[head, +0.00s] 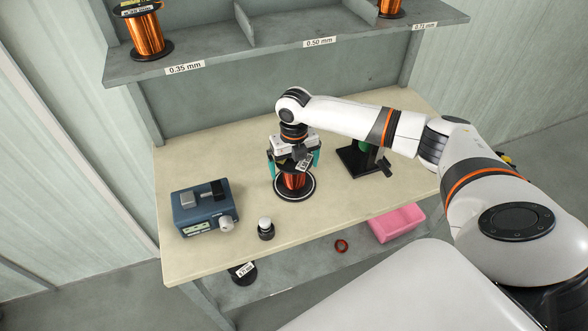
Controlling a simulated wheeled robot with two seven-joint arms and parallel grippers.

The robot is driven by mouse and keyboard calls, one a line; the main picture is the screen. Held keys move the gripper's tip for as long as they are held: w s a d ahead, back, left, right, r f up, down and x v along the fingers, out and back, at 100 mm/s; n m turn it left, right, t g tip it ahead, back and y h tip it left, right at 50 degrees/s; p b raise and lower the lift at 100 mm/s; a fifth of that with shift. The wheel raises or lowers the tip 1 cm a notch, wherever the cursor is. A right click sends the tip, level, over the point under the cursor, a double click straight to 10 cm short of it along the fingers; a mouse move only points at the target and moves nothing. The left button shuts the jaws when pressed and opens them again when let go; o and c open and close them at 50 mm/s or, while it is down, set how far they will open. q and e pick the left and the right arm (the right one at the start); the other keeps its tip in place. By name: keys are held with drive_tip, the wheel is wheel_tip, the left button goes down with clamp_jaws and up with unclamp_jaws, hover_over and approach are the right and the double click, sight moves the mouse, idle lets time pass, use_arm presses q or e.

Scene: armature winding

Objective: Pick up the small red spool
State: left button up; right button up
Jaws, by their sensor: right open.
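A spool of reddish copper wire (294,182) with black flanges stands upright on the beige workbench (215,262). My right gripper (294,170) points down over it from above. Its teal fingers are open, one on each side of the spool's upper part. I cannot tell whether they touch it. The gripper body hides much of the spool's top, where a label shows. My left gripper is not in view.
A blue instrument box (206,208) and a small black bottle with a white cap (265,229) stand left of the spool. A black stand (362,160) is to the right. A pink bin (397,223) and a red ring (341,246) lie on the lower shelf. Larger copper spools (146,33) sit above.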

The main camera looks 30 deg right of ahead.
drive_tip(key=c, duration=1.3)
drive_tip(key=shift+r, duration=0.1)
drive_tip(key=shift+c, duration=0.9)
wheel_tip(320, 180, up, 10)
drive_tip(key=shift+b, duration=0.6)
drive_tip(key=shift+s+a+m, duration=0.3)
drive_tip(key=shift+a+m, duration=0.25)
drive_tip(key=shift+m, duration=0.55)
drive_tip(key=s+a+m, duration=0.6)
drive_tip(key=s+m, duration=0.1)
drive_tip(key=m, duration=0.8)
drive_tip(key=s+a+m, duration=0.6)
drive_tip(key=s+m, duration=0.1)
drive_tip(key=m, duration=0.9)
drive_tip(key=shift+a+r, duration=0.15)
drive_tip(key=shift+r, duration=0.1)
